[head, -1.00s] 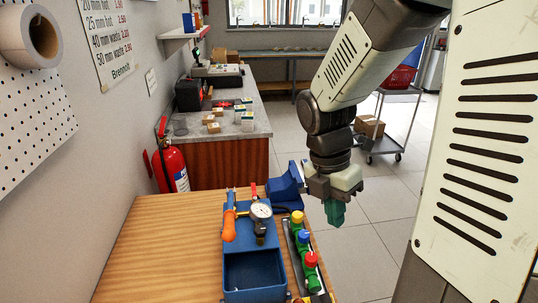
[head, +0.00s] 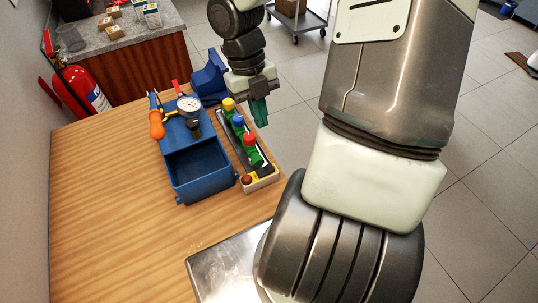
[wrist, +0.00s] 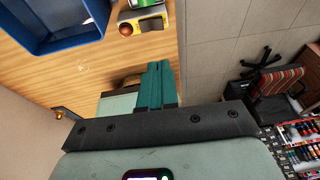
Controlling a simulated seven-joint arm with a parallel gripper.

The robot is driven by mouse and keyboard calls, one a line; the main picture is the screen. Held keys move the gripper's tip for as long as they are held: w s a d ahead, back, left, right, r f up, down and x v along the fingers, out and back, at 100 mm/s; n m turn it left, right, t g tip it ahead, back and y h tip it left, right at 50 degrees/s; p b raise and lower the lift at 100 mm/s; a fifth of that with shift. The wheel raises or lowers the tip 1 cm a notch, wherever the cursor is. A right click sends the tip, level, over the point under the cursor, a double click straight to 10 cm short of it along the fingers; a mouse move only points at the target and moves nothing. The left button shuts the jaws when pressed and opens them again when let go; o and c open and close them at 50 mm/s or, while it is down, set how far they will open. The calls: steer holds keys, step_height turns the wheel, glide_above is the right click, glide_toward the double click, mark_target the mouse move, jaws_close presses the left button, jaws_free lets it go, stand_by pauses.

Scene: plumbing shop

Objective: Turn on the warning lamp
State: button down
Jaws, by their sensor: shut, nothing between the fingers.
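A pale strip panel (head: 262,182) lies on the wooden bench and carries a row of yellow (head: 229,104), blue (head: 238,120) and red (head: 249,139) caps on green bodies. At its near end is a yellow patch with a small dark red dome (head: 247,179); I cannot tell which part is the warning lamp. The dome also shows in the wrist view (wrist: 126,30). My gripper (head: 259,112) has its teal fingers shut and empty, pointing down just right of the blue cap in the head view, apart from the panel. The fingers show together in the wrist view (wrist: 155,85).
A blue tray (head: 199,181) with a pressure gauge (head: 188,104) and an orange-handled tool (head: 157,124) stands left of the panel. A blue vise (head: 209,78) is behind. A metal plate (head: 215,272) lies near the front. The bench's left side is clear.

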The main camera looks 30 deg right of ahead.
glide_above(272, 166)
steer(key=f, duration=1.1)
steer(key=shift+w+a+f, duration=0.3)
steer(key=shift+a+f, duration=0.1)
steer(key=shift+d+f, duration=0.15)
steer(key=shift+f, duration=0.55)
steer(key=shift+f, duration=0.1)
steer(key=shift+d+f, duration=0.2)
steer(key=shift+f, duration=0.15)
steer(key=shift+a, duration=0.1)
steer(key=shift+a+r, duration=0.3)
steer(key=shift+a, duration=0.4)
